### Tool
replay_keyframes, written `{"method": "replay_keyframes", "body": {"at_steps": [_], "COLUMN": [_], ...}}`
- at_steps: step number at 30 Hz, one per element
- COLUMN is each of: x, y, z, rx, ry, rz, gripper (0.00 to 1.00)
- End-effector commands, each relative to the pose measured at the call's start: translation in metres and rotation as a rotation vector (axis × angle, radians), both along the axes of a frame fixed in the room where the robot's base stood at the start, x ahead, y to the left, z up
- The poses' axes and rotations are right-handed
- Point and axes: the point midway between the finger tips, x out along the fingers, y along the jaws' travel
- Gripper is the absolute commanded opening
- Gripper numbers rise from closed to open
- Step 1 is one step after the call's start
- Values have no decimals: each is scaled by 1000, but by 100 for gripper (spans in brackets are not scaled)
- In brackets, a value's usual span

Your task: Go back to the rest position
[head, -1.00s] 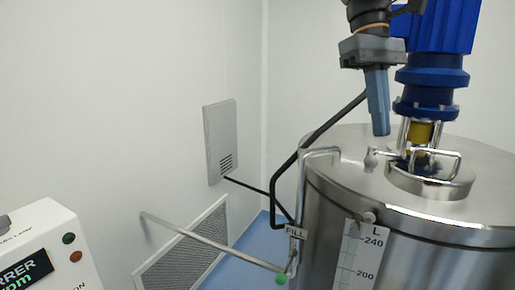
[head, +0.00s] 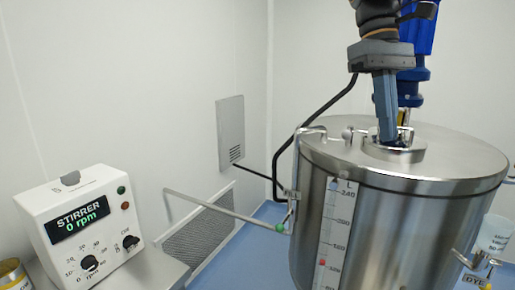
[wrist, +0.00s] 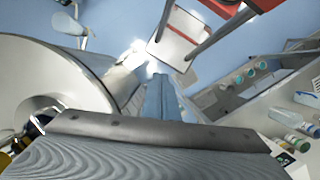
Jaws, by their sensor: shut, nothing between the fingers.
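My gripper (head: 386,135) points downward at the top right of the head view, its two long grey-blue fingers together and empty. It appears in front of the blue stirrer motor and the lid fittings of the steel tank; I cannot tell its exact gap to the lid. In the wrist view my gripper (wrist: 161,95) shows as a narrow blue-grey shape at the middle, with the round tank top to its left.
The steel tank (head: 400,220) has a level scale (head: 335,225). A white stirrer box (head: 88,222) reads 0 rpm at left. A pipe with a green tip (head: 225,211) sticks out left of the tank. Blue floor and a red-framed item (wrist: 185,35) show in the wrist view.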

Motion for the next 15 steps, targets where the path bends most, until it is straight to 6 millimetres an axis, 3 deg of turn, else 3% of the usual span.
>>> {"method": "replay_keyframes", "body": {"at_steps": [8, 15], "x": [11, 20], "y": [7, 13], "z": [-52, -122], "rx": [4, 13], "ry": [-37, -97], "rz": [-18, -61], "gripper": [0, 0]}}
